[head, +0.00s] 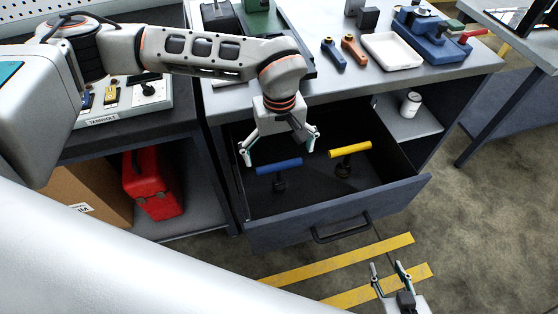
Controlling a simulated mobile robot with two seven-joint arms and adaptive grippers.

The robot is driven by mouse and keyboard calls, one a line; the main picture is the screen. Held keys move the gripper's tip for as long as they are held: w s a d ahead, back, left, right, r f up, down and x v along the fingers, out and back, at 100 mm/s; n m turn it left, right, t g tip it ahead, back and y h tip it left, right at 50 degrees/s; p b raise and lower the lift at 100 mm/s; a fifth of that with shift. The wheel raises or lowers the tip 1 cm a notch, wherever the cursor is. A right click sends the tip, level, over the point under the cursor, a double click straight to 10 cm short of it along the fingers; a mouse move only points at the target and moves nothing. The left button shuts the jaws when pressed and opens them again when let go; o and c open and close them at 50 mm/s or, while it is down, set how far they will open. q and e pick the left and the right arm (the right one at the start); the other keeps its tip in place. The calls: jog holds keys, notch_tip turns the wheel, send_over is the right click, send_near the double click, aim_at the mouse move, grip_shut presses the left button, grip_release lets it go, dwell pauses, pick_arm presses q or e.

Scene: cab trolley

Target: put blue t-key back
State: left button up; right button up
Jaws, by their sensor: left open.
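The blue t-key (279,166) stands upright in the open drawer (345,215), its blue crossbar on top and its dark lower part toward the drawer floor. A yellow t-key (350,149) stands to its right in the same drawer. My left gripper (278,149) is open and empty, pointing down over the drawer, with its fingers spread to either side above the blue bar. Whether a finger touches the bar cannot be told. My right gripper (387,267) is open and empty at the bottom right, over the floor in front of the drawer.
On the worktop are a blue handle (333,55), an orange handle (354,50), a white tray (392,51) and a blue fixture (432,38). A control box (125,98) sits on the left bench, above a red canister (152,183). A white can (410,104) stands on the shelf.

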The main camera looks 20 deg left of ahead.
pick_arm(q)
notch_tip(320, 180, up, 7)
jog(key=shift+r, duration=0.2)
dwell(0.6)
